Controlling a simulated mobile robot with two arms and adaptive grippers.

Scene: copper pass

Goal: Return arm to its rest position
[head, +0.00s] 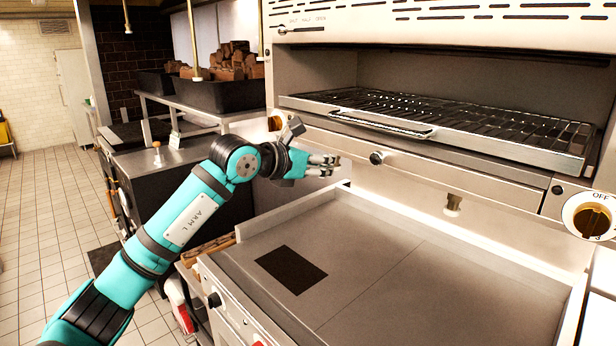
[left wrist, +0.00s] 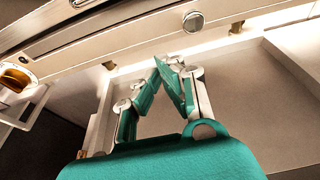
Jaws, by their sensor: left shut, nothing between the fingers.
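My left arm, teal and marked ARM L, reaches in from the lower left in the head view. Its gripper (head: 326,165) hangs above the back left part of the flat griddle (head: 400,275), in front of the grill's lower front panel. In the left wrist view the two fingers (left wrist: 166,70) meet at their tips, shut with nothing between them. The griddle's pale surface and back rim show behind them. My right gripper is in neither view.
A grill with a wire rack (head: 450,120) and a front handle stands above the griddle. A dark rectangle (head: 291,270) lies on the griddle's left part. A black bin of brown blocks (head: 225,92) stands on a shelf behind my arm. Tiled floor (head: 50,220) is open at left.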

